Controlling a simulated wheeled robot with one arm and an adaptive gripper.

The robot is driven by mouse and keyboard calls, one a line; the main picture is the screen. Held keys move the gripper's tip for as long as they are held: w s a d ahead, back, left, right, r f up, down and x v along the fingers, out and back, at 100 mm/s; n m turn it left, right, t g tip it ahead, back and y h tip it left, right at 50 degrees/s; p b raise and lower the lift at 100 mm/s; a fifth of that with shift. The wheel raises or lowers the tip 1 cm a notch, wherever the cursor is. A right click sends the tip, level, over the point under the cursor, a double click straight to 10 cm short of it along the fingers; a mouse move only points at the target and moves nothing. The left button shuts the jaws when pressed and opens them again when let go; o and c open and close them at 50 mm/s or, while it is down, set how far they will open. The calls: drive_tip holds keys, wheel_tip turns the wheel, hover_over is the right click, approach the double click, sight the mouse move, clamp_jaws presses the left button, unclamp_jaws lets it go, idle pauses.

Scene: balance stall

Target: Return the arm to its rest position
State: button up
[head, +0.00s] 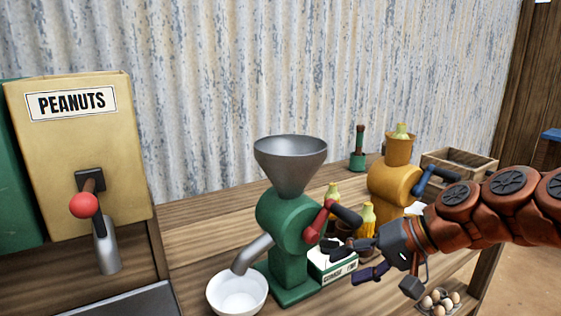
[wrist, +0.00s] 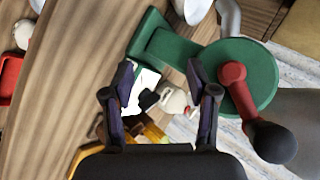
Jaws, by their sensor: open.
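My gripper (head: 358,262) is at the right of the head view, at the end of my orange-brown arm. It is open and empty, beside the green grinder (head: 285,225) and just below the black knob of its red crank. In the wrist view my gripper (wrist: 160,92) has its two fingers spread wide. The green grinder (wrist: 240,75) and its red crank (wrist: 237,88) lie to the right of the fingers there. I cannot tell whether a finger touches the grinder.
A white bowl (head: 237,293) stands under the grinder's spout. A yellow grinder (head: 394,188) with a blue crank and a wooden crate (head: 460,165) stand behind my arm. A peanut dispenser (head: 75,165) is at left. Eggs (head: 438,300) sit at the lower right. Corn and a small box crowd the gripper.

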drive_tip(key=shift+n+g+h, duration=0.5)
drive_tip(key=shift+g+h, duration=0.1)
drive_tip(key=shift+g, duration=0.2)
drive_tip(key=s+f, duration=0.1)
drive_tip(key=s+a+f, duration=0.1)
drive_tip(key=s, duration=0.1)
drive_tip(key=s+a+f, duration=0.1)
drive_tip(key=shift+s+a+f, duration=0.1)
drive_tip(key=shift+s+f, duration=0.1)
drive_tip(key=shift+f, duration=0.15)
drive_tip(key=s+d+f+n+g+h, duration=0.1)
drive_tip(key=s+d+f+g+h, duration=0.1)
drive_tip(key=s+d+f+h, duration=0.5)
drive_tip(key=s+f+g+h, duration=0.1)
drive_tip(key=s+f+g, duration=0.35)
drive_tip(key=s, duration=0.75)
wheel_tip(320, 180, up, 21)
drive_tip(key=s+t+p, duration=0.1)
drive_tip(key=t+p, duration=0.1)
drive_tip(key=p, duration=1.9)
drive_tip(key=shift+d+t, duration=0.15)
drive_tip(key=shift+t, duration=0.2)
drive_tip(key=shift+d, duration=0.1)
